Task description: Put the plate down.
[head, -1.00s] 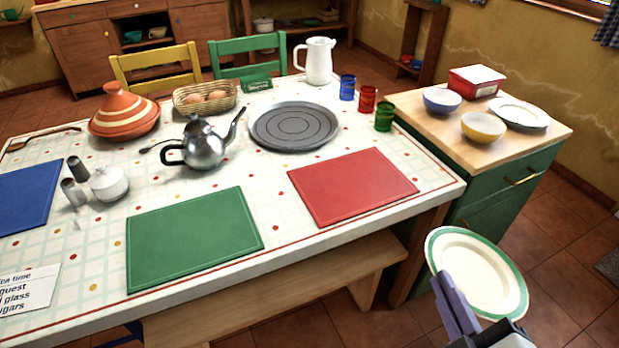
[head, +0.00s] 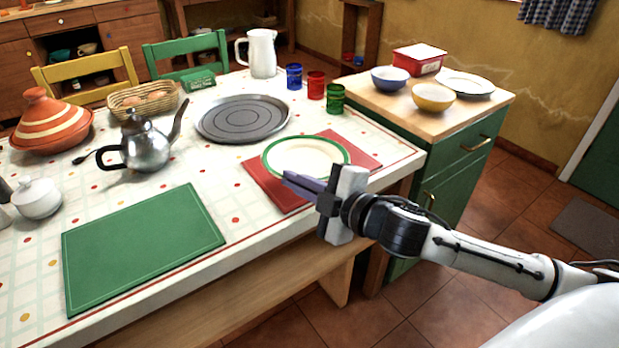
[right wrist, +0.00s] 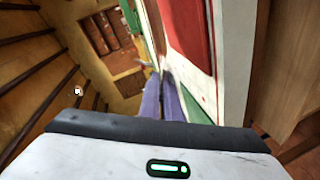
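The plate (head: 306,156), cream with a green rim, is level over the red placemat (head: 352,148) in the head view and hides much of it. My right gripper (head: 290,180) reaches in from the right, its purple fingers at the plate's near rim, shut on it. In the right wrist view the fingers (right wrist: 161,98) are close together, with the plate seen edge-on as a thin pale strip (right wrist: 153,35) beside the red placemat (right wrist: 191,25). A narrow gap seems to part plate and placemat. My left gripper is not in view.
A dark round tray (head: 243,118) lies behind the plate, and coloured glasses (head: 316,85) stand behind right. A teapot (head: 147,145) and a green placemat (head: 143,246) are to the left. A side cabinet (head: 462,155) with bowls stands at the right.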

